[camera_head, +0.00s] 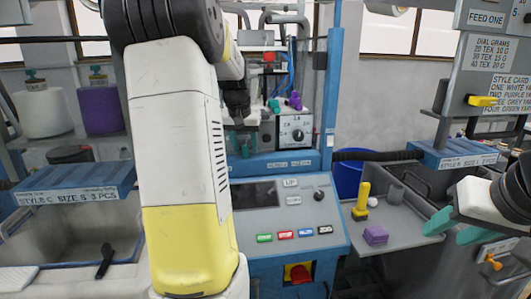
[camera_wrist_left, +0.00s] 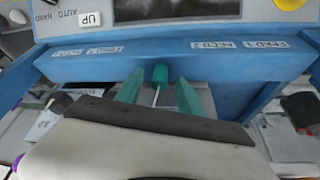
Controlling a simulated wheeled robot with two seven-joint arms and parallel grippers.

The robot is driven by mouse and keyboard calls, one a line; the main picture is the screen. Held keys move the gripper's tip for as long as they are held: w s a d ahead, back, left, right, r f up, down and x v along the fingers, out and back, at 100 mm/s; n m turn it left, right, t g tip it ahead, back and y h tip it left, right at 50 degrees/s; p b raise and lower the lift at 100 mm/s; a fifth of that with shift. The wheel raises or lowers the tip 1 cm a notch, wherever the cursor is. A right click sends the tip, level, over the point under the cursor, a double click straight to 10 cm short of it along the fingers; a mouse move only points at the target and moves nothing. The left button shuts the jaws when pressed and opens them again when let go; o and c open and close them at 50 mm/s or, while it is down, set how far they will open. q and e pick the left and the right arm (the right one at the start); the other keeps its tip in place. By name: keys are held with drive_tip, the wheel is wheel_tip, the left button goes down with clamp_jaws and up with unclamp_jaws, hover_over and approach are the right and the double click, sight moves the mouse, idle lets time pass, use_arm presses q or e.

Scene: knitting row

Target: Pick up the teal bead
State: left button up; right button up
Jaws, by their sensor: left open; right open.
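A small teal cylinder, which looks like the teal bead (camera_wrist_left: 160,73), shows in the left wrist view between the fingertips, with a thin pale line below it. My left gripper (camera_wrist_left: 159,88) is open around that spot, with gaps visible on both sides of the bead. In the head view my left gripper (camera_head: 243,143) is by the machine's upper part, partly behind my arm. A teal piece (camera_head: 273,105) also shows there; I cannot tell whether it is the same bead. My right gripper (camera_head: 458,226) is open and empty at the right.
A purple piece (camera_head: 294,101) stands beside the teal piece, near a dial box (camera_head: 293,131). The blue machine panel (camera_head: 285,222) lies below. A grey shelf (camera_head: 400,226) at the right carries a purple block (camera_head: 376,236) and a yellow-handled tool (camera_head: 362,200).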

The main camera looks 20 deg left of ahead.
sight(245, 147)
use_arm(q)
clamp_jaws()
drive_tip(key=shift+r, duration=0.1)
drive_tip(key=shift+r, duration=0.6)
wheel_tip(245, 147, up, 2)
drive_tip(key=shift+r, duration=0.15)
drive_tip(key=s+d+r, duration=0.1)
drive_tip(key=s, duration=1.5)
drive_tip(key=shift+r, duration=0.2)
